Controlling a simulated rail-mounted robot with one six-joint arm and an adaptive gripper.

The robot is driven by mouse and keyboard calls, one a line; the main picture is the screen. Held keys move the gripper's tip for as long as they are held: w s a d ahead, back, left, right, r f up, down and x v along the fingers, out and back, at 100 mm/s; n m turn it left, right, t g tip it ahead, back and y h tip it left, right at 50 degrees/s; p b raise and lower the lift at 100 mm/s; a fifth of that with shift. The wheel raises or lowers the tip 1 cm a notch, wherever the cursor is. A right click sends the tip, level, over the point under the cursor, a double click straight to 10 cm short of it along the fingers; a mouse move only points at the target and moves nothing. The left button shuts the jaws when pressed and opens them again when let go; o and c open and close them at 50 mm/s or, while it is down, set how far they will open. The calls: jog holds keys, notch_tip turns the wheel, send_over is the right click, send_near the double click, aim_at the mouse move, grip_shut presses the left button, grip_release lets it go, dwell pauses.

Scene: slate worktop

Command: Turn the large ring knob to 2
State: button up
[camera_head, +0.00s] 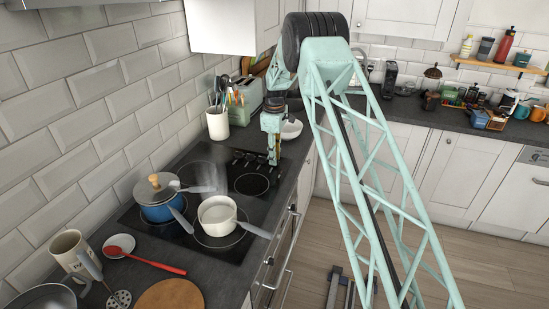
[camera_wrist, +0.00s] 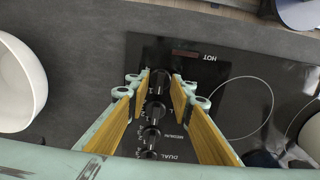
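Several dark knobs stand in a row on the black cooktop's control strip. In the wrist view the farthest knob (camera_wrist: 160,80) appears between my open fingertips (camera_wrist: 159,86), with a gap on both sides. Nearer knobs (camera_wrist: 151,135) run back between the yellow finger pads. Printing by the knobs includes "MEDIUM" and "DUAL"; I cannot tell which is the large ring knob or read any pointer setting. In the head view my gripper (camera_head: 273,152) points down at the right side of the knob strip (camera_head: 248,160), and the fingertip area is small and partly hidden.
The cooktop (camera_head: 190,235) holds a blue lidded pot (camera_head: 157,208) and a white saucepan (camera_head: 217,214). A white bowl (camera_wrist: 18,85) lies left of my gripper in the wrist view. A utensil crock (camera_head: 218,124) stands behind. A round wooden board (camera_head: 170,295) lies in front.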

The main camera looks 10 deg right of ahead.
grip_shut()
jog(key=shift+m, duration=0.5)
jog(key=m, duration=0.5)
jog(key=shift+m, duration=3)
grip_release()
